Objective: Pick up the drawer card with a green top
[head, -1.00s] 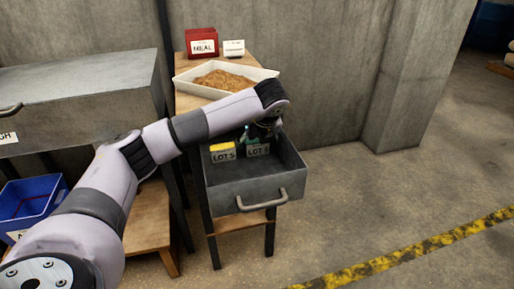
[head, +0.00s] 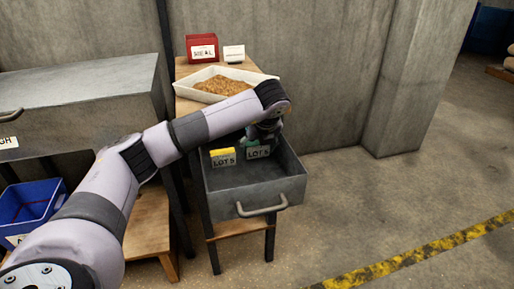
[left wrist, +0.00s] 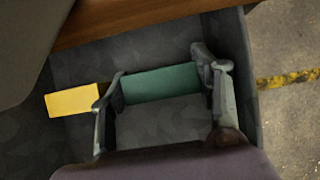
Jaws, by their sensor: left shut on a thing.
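The green-topped card (head: 258,152) stands in the open grey drawer (head: 250,190), its face marked LOT with a figure I cannot read surely. Its green top (left wrist: 160,84) lies between my left gripper's fingers (left wrist: 162,78) in the left wrist view. My left gripper (head: 265,137) reaches down into the drawer from above and is shut on this card, one finger at each end. A yellow-topped card (head: 223,157) marked LOT 5 stands to the left; its yellow top (left wrist: 72,100) lies just outside the left finger. My right gripper is out of view.
Behind the drawer, a white tray of grain (head: 190,88), a red box (head: 202,46) and a small white label (head: 234,53) stand on the wooden top. A blue bin (head: 28,205) is at the lower left. The floor to the right is clear.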

